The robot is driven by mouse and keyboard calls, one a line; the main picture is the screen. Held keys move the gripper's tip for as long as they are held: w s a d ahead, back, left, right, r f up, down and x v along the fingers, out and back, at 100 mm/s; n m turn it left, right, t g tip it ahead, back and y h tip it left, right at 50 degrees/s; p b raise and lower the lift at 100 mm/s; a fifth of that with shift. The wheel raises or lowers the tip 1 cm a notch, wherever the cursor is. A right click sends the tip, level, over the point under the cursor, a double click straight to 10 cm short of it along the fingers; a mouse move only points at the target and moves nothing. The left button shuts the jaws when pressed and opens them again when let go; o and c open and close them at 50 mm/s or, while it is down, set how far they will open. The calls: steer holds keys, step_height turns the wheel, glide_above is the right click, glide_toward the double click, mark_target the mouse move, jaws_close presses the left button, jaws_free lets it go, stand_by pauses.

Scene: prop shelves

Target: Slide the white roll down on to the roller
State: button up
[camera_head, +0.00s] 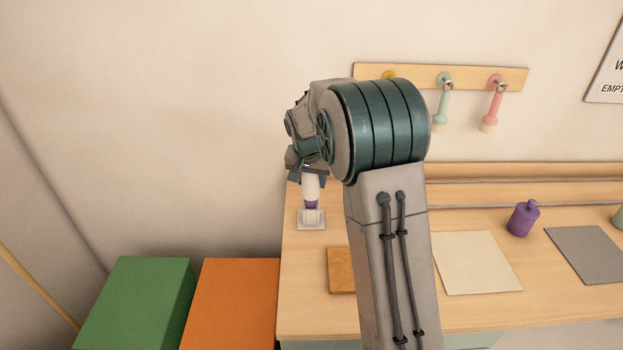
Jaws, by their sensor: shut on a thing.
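The white roll (310,187) is upright at the left end of the wooden bench. My gripper (308,175) is shut on its upper part, with the fingers partly hidden by my own wrist. A purple band (312,204) shows just under the white roll. Below it is a short white stand on a square pale base (311,222), which looks like the roller. The roll is above the stand and roughly in line with it. I cannot tell whether the roll touches it or is around any part of it.
A green box (135,300) and an orange box (232,300) stand left of the bench (310,310). A brown block (340,270), a cream sheet (470,262), a purple jar (523,219) and a grey sheet (590,254) lie to the right. A peg rail (465,76) hangs behind.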

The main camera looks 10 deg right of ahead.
steer(key=o, duration=1.1)
steer(key=shift+c, duration=0.2)
steer(key=b+v, duration=0.1)
steer(key=v, duration=1.2)
steer(key=shift+r, duration=0.35)
steer(key=shift+s+a, duration=0.1)
steer(key=shift+s, duration=0.05)
steer(key=s+f+n, duration=0.2)
steer(key=s+f, duration=0.1)
steer(key=s, duration=1.2)
steer(key=s+d+f+n+y, duration=0.1)
steer(key=s+f+n, duration=0.2)
steer(key=s, duration=1.2)
steer(key=shift+s+d+f, duration=0.25)
steer(key=shift+s+f, duration=0.15)
steer(key=shift+f, duration=0.4)
